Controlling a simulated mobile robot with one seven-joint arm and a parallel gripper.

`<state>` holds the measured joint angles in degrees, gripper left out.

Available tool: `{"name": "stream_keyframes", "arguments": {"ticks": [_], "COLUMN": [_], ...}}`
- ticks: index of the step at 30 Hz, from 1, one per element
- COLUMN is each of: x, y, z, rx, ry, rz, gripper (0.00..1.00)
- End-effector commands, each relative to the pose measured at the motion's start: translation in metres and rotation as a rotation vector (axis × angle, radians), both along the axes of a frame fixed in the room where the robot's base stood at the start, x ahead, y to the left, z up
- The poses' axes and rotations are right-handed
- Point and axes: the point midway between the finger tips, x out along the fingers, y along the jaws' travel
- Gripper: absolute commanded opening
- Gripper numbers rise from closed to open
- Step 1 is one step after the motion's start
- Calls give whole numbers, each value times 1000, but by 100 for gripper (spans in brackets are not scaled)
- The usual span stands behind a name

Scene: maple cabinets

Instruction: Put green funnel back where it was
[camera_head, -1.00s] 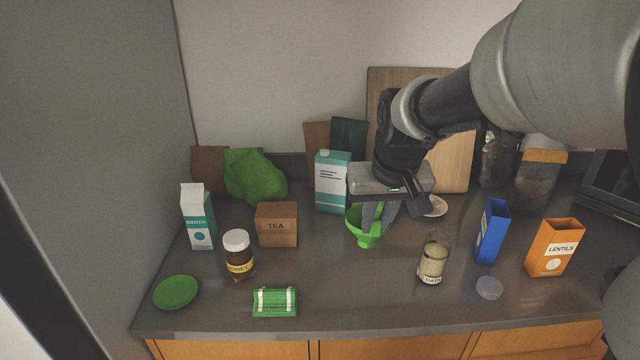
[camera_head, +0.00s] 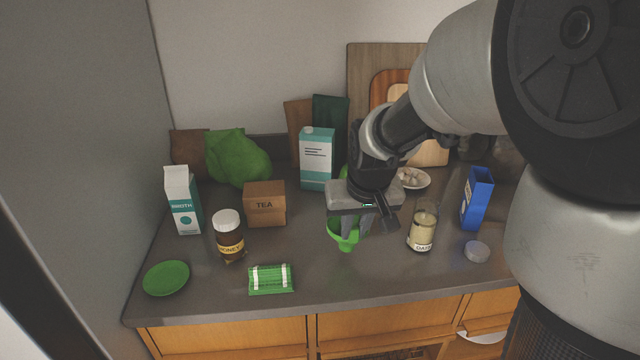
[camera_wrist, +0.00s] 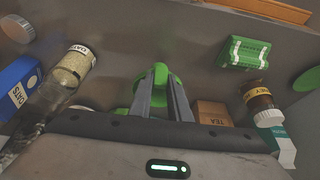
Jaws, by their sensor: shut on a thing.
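The green funnel (camera_head: 343,236) is in my gripper (camera_head: 356,226), near the middle of the counter in the head view. My gripper is shut on it, and its fingers partly hide the funnel. In the wrist view the funnel (camera_wrist: 157,84) shows between and beyond the two fingers (camera_wrist: 160,100). I cannot tell whether the funnel's bottom touches the counter or hangs just above it.
An oats jar (camera_head: 422,229) stands close on the right, with a blue box (camera_head: 476,198) and a grey lid (camera_head: 477,251) beyond. The front-middle counter is clear.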

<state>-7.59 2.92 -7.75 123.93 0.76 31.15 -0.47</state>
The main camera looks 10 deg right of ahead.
Motion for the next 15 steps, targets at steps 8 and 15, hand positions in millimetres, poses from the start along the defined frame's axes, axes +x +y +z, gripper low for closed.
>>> {"name": "stream_keyframes", "arguments": {"ticks": [8, 15], "x": [0, 0], "y": [0, 0], "z": [-25, -27], "rx": [0, 0], "ry": [0, 0], "rz": [0, 0], "gripper": [0, 0]}}
